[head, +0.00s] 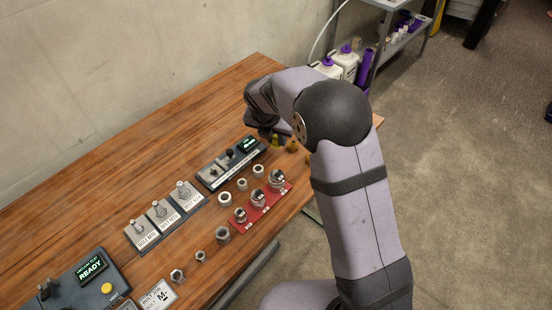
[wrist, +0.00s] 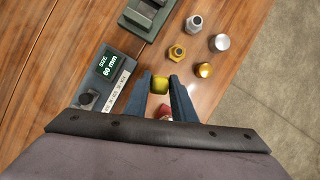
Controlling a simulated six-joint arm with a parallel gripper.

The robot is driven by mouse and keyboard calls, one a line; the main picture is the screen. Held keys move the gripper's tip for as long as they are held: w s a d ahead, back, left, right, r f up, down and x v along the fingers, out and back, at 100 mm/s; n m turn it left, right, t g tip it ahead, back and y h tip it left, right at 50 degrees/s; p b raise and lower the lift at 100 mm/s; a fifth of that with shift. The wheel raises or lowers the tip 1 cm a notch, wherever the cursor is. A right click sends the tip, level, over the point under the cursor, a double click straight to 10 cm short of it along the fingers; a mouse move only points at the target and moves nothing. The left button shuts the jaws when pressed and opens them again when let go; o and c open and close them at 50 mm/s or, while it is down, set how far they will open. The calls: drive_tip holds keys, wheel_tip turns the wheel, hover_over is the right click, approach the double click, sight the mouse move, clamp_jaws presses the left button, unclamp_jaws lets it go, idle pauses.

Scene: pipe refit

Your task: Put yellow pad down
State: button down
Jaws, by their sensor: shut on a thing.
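The yellow pad (wrist: 160,84) is between the two blue-grey fingertips of my gripper (wrist: 161,92) in the wrist view. The fingers are shut on it, one on each side. In the head view a small yellow piece (head: 275,141) shows just below the end of my arm; my fingers are mostly hidden there by the arm. The wrist view looks down on the wooden table, and I cannot tell the height of the pad above it. A red and white thing (wrist: 161,113) shows between the fingers, partly hidden.
A panel reading "SIZE 60 mm" (wrist: 105,66) lies left of my gripper. Brass and silver fittings (wrist: 203,70) stand to the right, near the table edge. A green-grey block (wrist: 146,14) is beyond. A red tray (head: 263,208) with fittings and several grey stations stand along the table (head: 100,190).

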sight(277, 160)
drive_tip(key=shift+f, duration=4.25)
drive_tip(key=shift+f, duration=0.2)
drive_tip(key=c, duration=1.5)
unclamp_jaws()
drive_tip(key=shift+r, duration=0.15)
drive_tip(key=shift+s+a+r, duration=0.1)
drive_tip(key=shift+r, duration=0.3)
drive_tip(key=v, duration=1.1)
drive_tip(key=shift+s+r, duration=0.15)
